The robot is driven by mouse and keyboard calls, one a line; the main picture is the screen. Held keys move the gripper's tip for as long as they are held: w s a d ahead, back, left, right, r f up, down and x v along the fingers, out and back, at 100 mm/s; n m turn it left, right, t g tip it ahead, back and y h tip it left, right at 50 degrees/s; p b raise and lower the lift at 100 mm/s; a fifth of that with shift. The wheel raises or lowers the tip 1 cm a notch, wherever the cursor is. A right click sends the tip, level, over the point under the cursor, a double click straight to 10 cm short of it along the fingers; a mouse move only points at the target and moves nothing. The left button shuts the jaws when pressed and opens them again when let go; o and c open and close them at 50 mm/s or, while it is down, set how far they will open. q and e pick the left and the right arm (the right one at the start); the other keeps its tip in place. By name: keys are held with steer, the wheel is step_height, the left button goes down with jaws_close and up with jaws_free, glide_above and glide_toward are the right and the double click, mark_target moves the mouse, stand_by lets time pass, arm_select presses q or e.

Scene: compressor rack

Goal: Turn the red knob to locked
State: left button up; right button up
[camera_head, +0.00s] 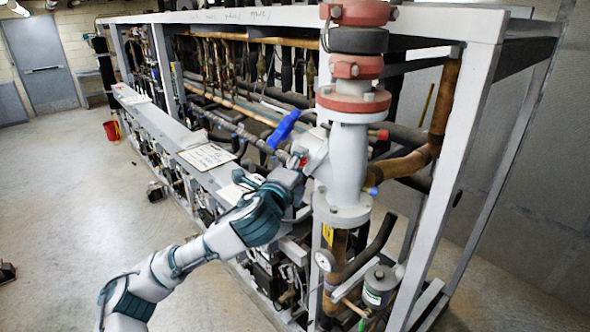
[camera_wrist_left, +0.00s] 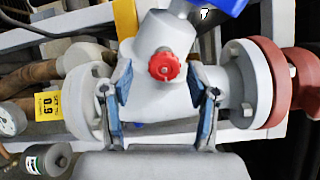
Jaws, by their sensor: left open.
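The red knob (camera_wrist_left: 164,65) is a small round knob on the end of a white valve body (camera_wrist_left: 150,95). In the left wrist view it sits just beyond and between the fingertips of my left gripper (camera_wrist_left: 165,88). The two fingers are apart and no contact with the knob shows. In the head view my left gripper (camera_head: 297,172) reaches in from the left to the valve, and only a bit of the red knob (camera_head: 303,162) shows beside its fingers. My right gripper is in neither view.
A blue lever (camera_head: 284,128) stands out just above the knob. A vertical pipe with red flanges (camera_head: 355,103) rises at the right of the valve. A gauge (camera_head: 325,260) and a grey canister (camera_head: 380,285) sit below. The frame post (camera_head: 455,180) stands to the right. Open floor lies left.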

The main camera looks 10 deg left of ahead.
arm_select(q)
steer(key=s+a, duration=0.2)
steer(key=s, duration=0.9)
steer(key=shift+s, duration=0.35)
steer(key=shift+w+f, duration=0.1)
steer(key=shift+f, duration=0.05)
